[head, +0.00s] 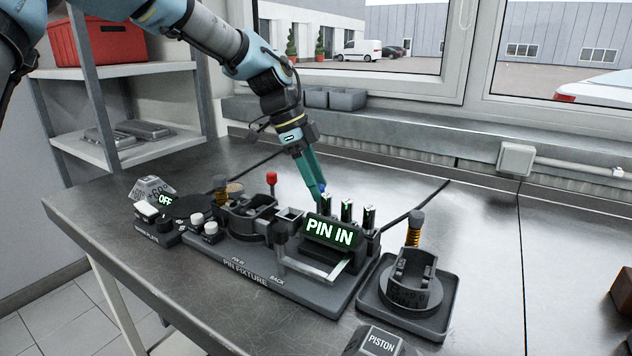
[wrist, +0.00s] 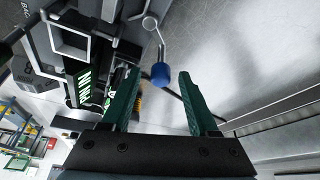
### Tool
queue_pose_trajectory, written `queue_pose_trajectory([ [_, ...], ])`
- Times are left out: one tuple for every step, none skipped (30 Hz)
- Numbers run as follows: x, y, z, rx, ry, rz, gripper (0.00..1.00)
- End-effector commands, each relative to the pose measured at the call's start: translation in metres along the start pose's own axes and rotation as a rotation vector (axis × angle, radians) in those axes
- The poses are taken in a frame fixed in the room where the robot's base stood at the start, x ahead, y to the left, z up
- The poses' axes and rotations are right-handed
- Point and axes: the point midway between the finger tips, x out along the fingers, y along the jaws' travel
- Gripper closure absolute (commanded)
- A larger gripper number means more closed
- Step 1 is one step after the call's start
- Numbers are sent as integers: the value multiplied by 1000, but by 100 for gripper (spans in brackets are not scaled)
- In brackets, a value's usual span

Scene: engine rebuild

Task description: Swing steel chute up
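My gripper (head: 318,188) has green fingers and is open above the back of the pin fixture (head: 240,272). A blue knob (head: 323,187) shows at its fingertips. In the wrist view the blue knob (wrist: 160,74), on a thin metal rod with a ring end, lies between and just beyond the parted fingertips (wrist: 158,76); no contact is visible. A pale steel channel (head: 312,270), which looks like the steel chute, lies low at the fixture's front, below the lit PIN IN sign (head: 330,232). Whether the knob's rod joins it is not clear.
Several upright pins (head: 347,212) stand behind the sign. A red-knobbed lever (head: 271,180) is left of my gripper. A tray with a piston (head: 412,285) stands right of the fixture.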

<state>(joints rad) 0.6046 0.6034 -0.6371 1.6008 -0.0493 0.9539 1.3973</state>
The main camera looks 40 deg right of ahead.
Motion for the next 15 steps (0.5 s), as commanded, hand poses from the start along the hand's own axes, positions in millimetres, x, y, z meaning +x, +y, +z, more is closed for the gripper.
queue_pose_trajectory([
  [0,0,0,0,0,0,40],
  [0,0,0,0,0,0,40],
  [0,0,0,0,0,0,40],
  [0,0,0,0,0,0,40],
  [0,0,0,-1,0,0,40],
  [-1,0,0,-1,0,-1,40],
  [-2,0,0,-1,0,-1,40],
  [-3,0,0,-1,0,-2,40],
  [-7,-1,0,-1,0,-3,40],
  [-10,-1,0,-1,0,-3,40],
  [-14,-1,1,-1,0,-4,40],
  [-21,-1,1,-1,0,-6,40],
  [-26,-1,1,-1,0,-6,40],
  [-32,-1,1,-1,0,-6,40],
  [-40,-1,1,-2,0,-5,40],
])
